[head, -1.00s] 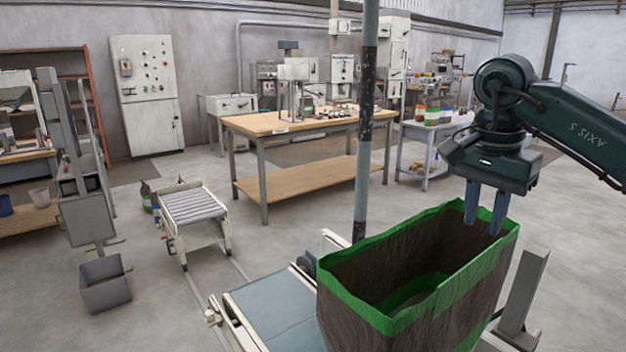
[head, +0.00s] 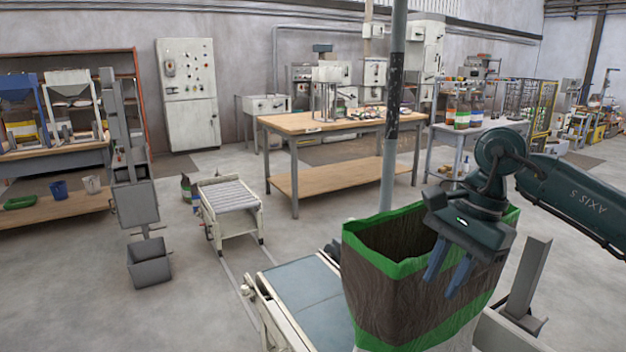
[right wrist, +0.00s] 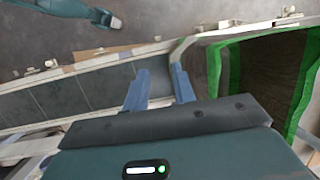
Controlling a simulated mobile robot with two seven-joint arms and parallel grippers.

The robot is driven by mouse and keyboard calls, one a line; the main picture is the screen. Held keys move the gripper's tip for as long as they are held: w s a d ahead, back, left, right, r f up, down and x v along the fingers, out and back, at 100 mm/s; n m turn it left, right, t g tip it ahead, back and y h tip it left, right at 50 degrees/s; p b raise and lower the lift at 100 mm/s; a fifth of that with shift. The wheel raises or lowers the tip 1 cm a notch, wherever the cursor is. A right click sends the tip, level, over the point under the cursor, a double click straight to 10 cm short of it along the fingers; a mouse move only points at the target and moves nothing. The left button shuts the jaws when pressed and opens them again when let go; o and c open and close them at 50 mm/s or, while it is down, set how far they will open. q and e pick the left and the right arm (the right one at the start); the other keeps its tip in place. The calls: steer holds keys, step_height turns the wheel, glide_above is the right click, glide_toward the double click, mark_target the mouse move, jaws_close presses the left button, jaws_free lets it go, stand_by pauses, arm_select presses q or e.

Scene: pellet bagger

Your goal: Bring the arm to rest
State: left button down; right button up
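My right gripper (head: 440,286) is in front of the open bag (head: 385,300) in the head view and hides part of its near side. Its two blue fingers point down, stand apart and hold nothing. In the right wrist view the same fingers (right wrist: 158,88) have a clear gap between them, with the conveyor beyond. The bag is brown with green bands and stands upright with its mouth open; its green rim (right wrist: 228,70) shows to the right of the fingers. I cannot tell whether gripper and bag touch. My left gripper is not seen in the head view.
A conveyor with a blue-grey belt (head: 305,287) lies left of the bag. A post (head: 391,130) rises behind it, and a grey upright bracket (head: 527,278) stands at right. A roller table (head: 231,207) and a wooden workbench (head: 318,122) are farther back. Floor between them is open.

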steer(key=s+a+f+m+y+p, duration=0.1)
steer(key=s+a+m+y, duration=0.3)
steer(key=a+m+y, duration=0.45)
steer(key=s+a+m+y+p, duration=0.1)
steer(key=s+a+m+y, duration=0.4)
steer(key=a+y, duration=0.6)
steer(key=w+d+f+m+t+h+p, duration=0.15)
steer(key=f+m+t+h, duration=0.35)
steer(key=m, duration=0.6)
steer(key=w+d+f+m+t+h, duration=0.1)
steer(key=d+f+m+t+h, duration=0.25)
steer(key=m+t, duration=0.55)
steer(key=w+d+f+m+t+h, duration=0.1)
steer(key=d+f+m+t+h, duration=0.3)
steer(key=m, duration=0.9)
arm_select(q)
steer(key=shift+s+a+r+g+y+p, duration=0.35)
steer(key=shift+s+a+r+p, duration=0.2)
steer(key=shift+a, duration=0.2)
arm_select(e)
steer(key=s+d+f+m+g+h, duration=0.2)
steer(key=s+f+m, duration=0.3)
steer(key=f, duration=0.3)
steer(key=s+d+f+m+g+h, duration=0.3)
steer(key=s+f+m, duration=0.3)
steer(key=s+f, duration=0.2)
steer(key=shift+d+f+g+h, duration=0.2)
steer(key=shift+f+g+h, duration=0.05)
steer(key=shift+g+h, duration=0.65)
